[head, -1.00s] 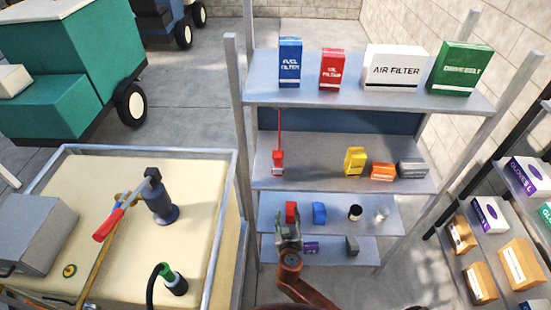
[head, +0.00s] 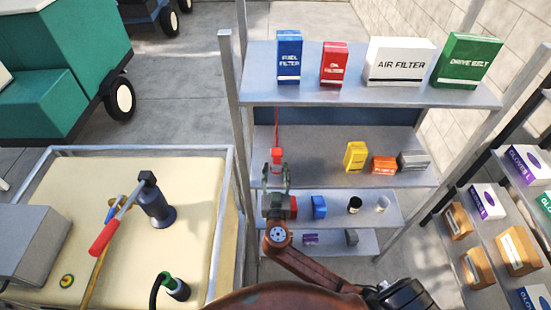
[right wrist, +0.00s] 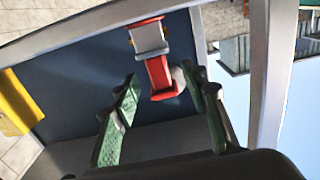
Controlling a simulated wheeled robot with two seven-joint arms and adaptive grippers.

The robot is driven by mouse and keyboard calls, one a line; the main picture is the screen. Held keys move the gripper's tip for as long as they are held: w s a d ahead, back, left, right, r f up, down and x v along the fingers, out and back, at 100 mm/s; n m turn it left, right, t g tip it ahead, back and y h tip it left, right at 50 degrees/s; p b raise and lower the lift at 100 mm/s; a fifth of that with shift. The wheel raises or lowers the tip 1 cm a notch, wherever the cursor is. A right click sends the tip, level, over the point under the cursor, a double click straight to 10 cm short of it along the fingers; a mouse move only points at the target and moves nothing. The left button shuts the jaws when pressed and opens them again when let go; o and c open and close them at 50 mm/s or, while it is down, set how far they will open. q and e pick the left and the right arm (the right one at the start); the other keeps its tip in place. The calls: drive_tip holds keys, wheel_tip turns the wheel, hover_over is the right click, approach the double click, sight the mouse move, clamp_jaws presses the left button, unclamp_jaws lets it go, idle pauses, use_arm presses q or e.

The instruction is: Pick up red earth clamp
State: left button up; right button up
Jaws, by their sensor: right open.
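The red earth clamp (head: 277,155) is a small red piece with a grey part, at the left end of the second shelf, below a thin red cable. In the right wrist view the clamp (right wrist: 160,72) appears ahead, roughly between the fingertips. My right gripper (head: 277,170) is open and empty, with its fingers pointing up just below and in front of the clamp. Its two green-padded fingers also show in the right wrist view (right wrist: 160,88), one on each side of the clamp. I cannot tell whether they touch it. My left gripper is not in view.
A yellow item (head: 356,156), an orange box (head: 383,165) and a grey box (head: 414,160) sit farther right on the same shelf (head: 320,150). The filter shelf (head: 370,94) is above. A shelf post (head: 233,130) stands left, beside a cream-topped unit (head: 105,215).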

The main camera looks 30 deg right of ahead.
sight(277, 161)
drive_tip(key=p+x, duration=0.1)
drive_tip(key=x, duration=0.4)
drive_tip(key=shift+w+d, duration=0.1)
drive_tip(key=shift+d, duration=0.1)
drive_tip(key=shift+w+d, duration=0.1)
drive_tip(key=shift+w, duration=0.1)
drive_tip(key=shift+c, duration=1.3)
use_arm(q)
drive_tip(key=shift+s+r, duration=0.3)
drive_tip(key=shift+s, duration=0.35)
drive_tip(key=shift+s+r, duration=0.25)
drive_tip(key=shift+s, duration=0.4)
use_arm(e)
clamp_jaws()
